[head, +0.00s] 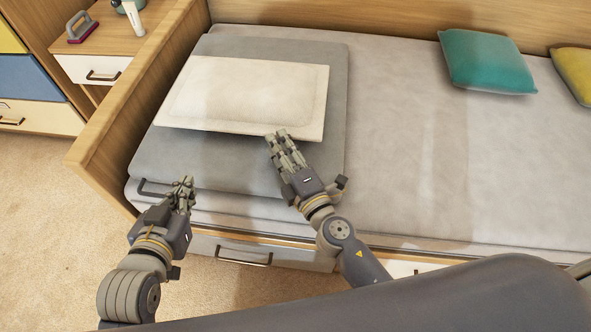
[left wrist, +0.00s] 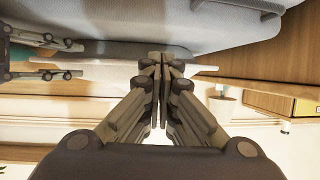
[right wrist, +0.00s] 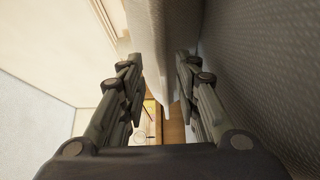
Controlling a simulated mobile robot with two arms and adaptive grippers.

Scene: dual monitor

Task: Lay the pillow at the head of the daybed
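The cream pillow (head: 240,95) lies roughly flat on a darker grey pad (head: 170,165) at the left end of the daybed (head: 410,190), beside the wooden end panel. My right gripper (head: 278,136) is at the pillow's front right edge. In the right wrist view its fingers (right wrist: 157,85) are apart, with the pale pillow edge (right wrist: 160,45) between or just beyond the tips; firm contact cannot be told. My left gripper (head: 185,184) is in front of the pillow, apart from it. Its fingertips (left wrist: 161,62) meet with nothing between them.
A teal cushion (head: 486,61) and a yellow cushion (head: 574,72) lie at the back right. The wooden end panel (head: 135,85) bounds the left. A nightstand (head: 105,35) with small items stands beyond it. The middle of the daybed is clear.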

